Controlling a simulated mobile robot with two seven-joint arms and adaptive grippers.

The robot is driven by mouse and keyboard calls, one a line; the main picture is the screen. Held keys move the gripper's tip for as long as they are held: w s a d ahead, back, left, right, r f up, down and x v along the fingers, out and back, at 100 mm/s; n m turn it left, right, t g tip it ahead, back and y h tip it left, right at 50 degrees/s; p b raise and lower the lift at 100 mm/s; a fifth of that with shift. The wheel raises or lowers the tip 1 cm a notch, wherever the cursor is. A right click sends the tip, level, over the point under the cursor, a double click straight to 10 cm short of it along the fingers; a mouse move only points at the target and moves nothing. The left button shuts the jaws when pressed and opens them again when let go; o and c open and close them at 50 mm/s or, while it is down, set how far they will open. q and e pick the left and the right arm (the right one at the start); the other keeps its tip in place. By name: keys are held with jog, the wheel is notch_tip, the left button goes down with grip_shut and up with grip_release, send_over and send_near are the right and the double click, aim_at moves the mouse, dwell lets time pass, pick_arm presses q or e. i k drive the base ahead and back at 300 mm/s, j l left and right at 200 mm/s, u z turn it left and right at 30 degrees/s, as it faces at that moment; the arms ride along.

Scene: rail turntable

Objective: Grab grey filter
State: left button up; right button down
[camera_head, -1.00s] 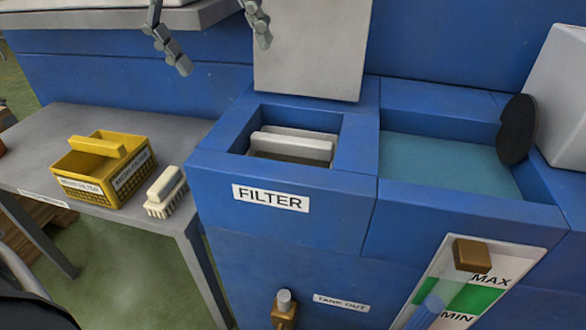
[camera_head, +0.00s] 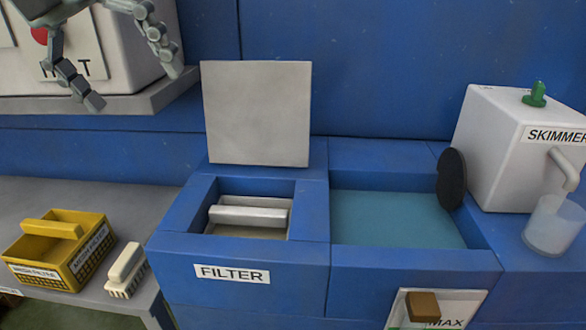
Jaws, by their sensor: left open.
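The grey filter (camera_head: 248,216) sits in the square opening of the blue tank, behind the FILTER label (camera_head: 232,274), with its light grey bar handle on top. A flat grey lid (camera_head: 258,112) stands upright behind the opening. My left gripper (camera_head: 136,88) hangs at the upper left with its two jointed fingers spread apart and nothing between them. It is above and to the left of the filter, well apart from it, in front of a white box. My right gripper does not show.
A yellow basket (camera_head: 60,250) and a white brush (camera_head: 126,270) are on the grey table (camera_head: 150,200) at left. An open tank of blue-green liquid (camera_head: 392,220) with a black disc (camera_head: 451,180) lies right of the filter. A white skimmer box (camera_head: 500,135) and a clear cup (camera_head: 552,226) stand farther right.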

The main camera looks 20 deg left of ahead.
aim_at(238, 216)
jog(key=k, duration=1)
